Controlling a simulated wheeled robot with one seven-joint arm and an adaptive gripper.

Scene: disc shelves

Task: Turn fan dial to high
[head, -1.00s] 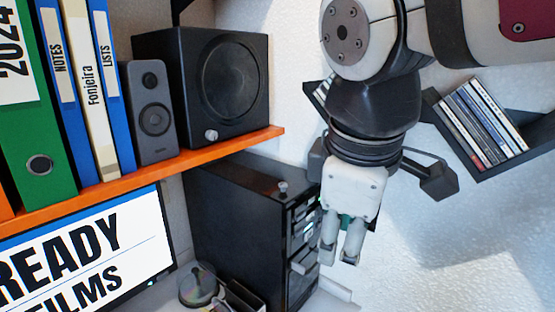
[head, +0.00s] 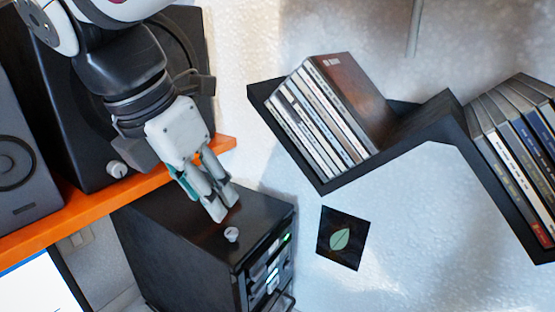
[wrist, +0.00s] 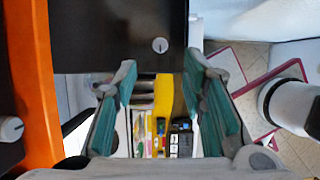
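A small pale dial (head: 232,234) sits on top of the black tower case (head: 190,232), near its right edge. The dial also shows in the wrist view (wrist: 160,45), ahead of and between the fingers. My gripper (head: 221,205) hangs over the case top, just behind and above the dial in the head view. In the wrist view, the fingers of my gripper (wrist: 160,78) are apart with teal pads and nothing between them. I cannot tell whether a fingertip touches the case. Nothing that is plainly a fan shows.
A second pale knob (head: 117,170) is on the black speaker, above the orange shelf (head: 75,215) at left. Black zigzag wall shelves (head: 425,138) hold disc cases at right. A black leaf tile (head: 340,238) is on the wall.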

